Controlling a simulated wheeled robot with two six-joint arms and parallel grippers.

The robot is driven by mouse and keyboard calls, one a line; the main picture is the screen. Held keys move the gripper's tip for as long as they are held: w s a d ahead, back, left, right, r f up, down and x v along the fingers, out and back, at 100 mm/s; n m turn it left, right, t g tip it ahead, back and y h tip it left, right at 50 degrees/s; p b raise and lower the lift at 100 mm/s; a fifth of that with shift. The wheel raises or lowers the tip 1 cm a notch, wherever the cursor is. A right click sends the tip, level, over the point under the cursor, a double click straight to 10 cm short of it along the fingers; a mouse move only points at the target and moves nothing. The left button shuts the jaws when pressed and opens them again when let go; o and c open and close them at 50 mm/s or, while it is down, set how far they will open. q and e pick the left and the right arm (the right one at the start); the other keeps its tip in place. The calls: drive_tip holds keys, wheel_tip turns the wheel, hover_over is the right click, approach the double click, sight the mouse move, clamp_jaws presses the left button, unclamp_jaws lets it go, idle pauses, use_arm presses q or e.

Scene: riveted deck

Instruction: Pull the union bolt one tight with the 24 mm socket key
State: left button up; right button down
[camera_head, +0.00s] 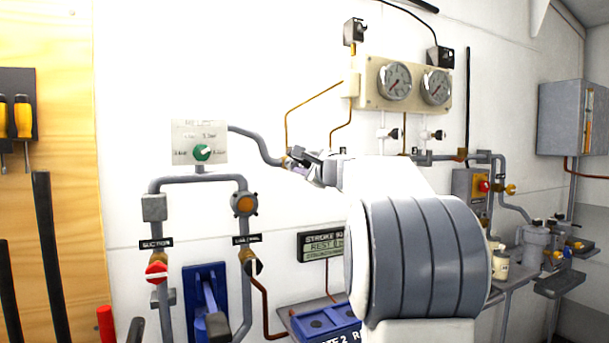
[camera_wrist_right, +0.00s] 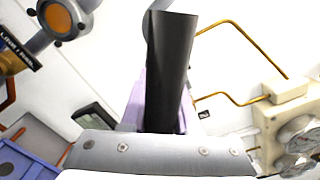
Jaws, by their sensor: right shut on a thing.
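My right gripper (camera_head: 308,167) is raised in front of the white wall, at the end of a grey pipe, and is shut on a dark tool. In the right wrist view the tool, apparently the socket key (camera_wrist_right: 170,75), is a thick black shaft standing up from between the jaws, with a pale lilac part beside it. Its size mark cannot be read. My right arm covers much of the right half of the head view. I cannot make out union bolt one; whether the key touches a bolt is hidden. My left gripper is not in view.
Two gauges (camera_head: 395,82) sit on a cream panel above right, with thin copper pipes below. Left are a selector plate (camera_head: 199,142), grey piping and a blue lever unit (camera_head: 207,302). A display (camera_head: 322,245) and blue tray (camera_head: 325,322) lie below the gripper.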

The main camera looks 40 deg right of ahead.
drive_tip(key=n+b, duration=0.1)
drive_tip(key=n, duration=0.1)
drive_tip(key=n+b, duration=0.1)
drive_tip(key=n, duration=0.1)
drive_tip(key=n+b, duration=0.2)
drive_tip(key=shift+f+n, duration=0.3)
drive_tip(key=shift+r+n+b, duration=0.1)
drive_tip(key=shift+n+b, duration=0.6)
drive_tip(key=shift+n, duration=0.4)
drive_tip(key=shift+r+n, duration=0.15)
drive_tip(key=shift+n, duration=0.45)
drive_tip(key=shift+a+b, duration=0.15)
drive_tip(key=shift+b, duration=0.2)
drive_tip(key=shift+p+x, duration=0.65)
drive_tip(key=shift+x, duration=0.7)
drive_tip(key=shift+r+m, duration=0.1)
drive_tip(key=shift+m, duration=0.2)
drive_tip(key=shift+m+p, duration=0.3)
